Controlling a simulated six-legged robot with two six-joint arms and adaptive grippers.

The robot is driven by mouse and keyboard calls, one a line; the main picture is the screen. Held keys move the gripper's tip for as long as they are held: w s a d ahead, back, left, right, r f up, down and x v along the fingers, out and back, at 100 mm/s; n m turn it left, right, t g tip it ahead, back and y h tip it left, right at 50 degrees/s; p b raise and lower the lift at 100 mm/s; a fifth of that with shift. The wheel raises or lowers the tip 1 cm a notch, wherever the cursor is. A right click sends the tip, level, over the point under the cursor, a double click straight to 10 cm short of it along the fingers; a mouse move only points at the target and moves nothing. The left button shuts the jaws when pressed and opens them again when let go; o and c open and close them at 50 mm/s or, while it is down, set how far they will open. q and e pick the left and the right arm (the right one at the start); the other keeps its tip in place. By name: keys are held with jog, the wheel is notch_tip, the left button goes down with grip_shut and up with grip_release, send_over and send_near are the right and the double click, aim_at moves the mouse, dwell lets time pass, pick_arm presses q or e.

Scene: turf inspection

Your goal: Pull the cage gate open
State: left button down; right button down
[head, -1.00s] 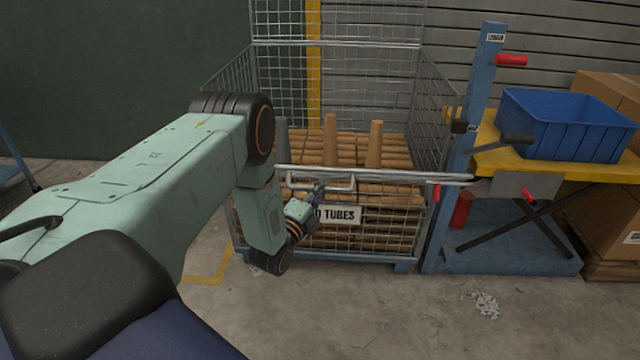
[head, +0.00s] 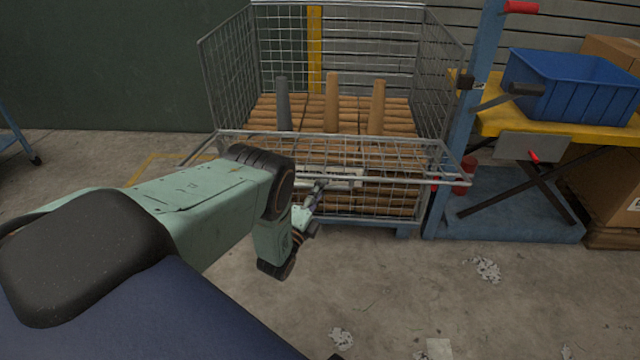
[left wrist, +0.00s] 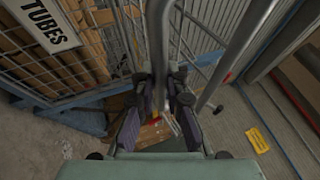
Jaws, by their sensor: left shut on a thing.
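The wire-mesh cage gate (head: 400,168) is at the front of the cage of cardboard tubes, and its panel appears tilted outward, out of line with the cage front. My left gripper (head: 318,187) reaches it from the left, near the middle of its front rail, partly hidden by my arm. In the left wrist view the fingers (left wrist: 160,105) are closed around a grey metal bar (left wrist: 158,50) of the gate. A white plate reading TUBES (left wrist: 45,22) is beside it there; in the head view it is mostly hidden. My right gripper is not in view.
Stacked brown tubes (head: 350,115) fill the cage, with a few standing upright. To the right are a blue post (head: 466,110), a yellow lift table (head: 500,122) with a blue bin (head: 570,88), and cartons (head: 610,190). The concrete floor in front is clear except for scraps (head: 487,268).

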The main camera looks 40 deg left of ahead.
pick_arm(q)
jog(key=shift+w+a+t, duration=0.2)
jog(key=shift+a+t, duration=0.05)
jog(key=shift+t, duration=0.05)
jog(key=shift+f, duration=0.1)
jog(key=c, duration=1.8)
grip_release()
jog(key=o, duration=0.3)
jog(key=shift+f, duration=0.2)
jog(key=shift+o, duration=0.7)
jog(key=shift+d, duration=0.15)
jog(key=shift+s, duration=0.15)
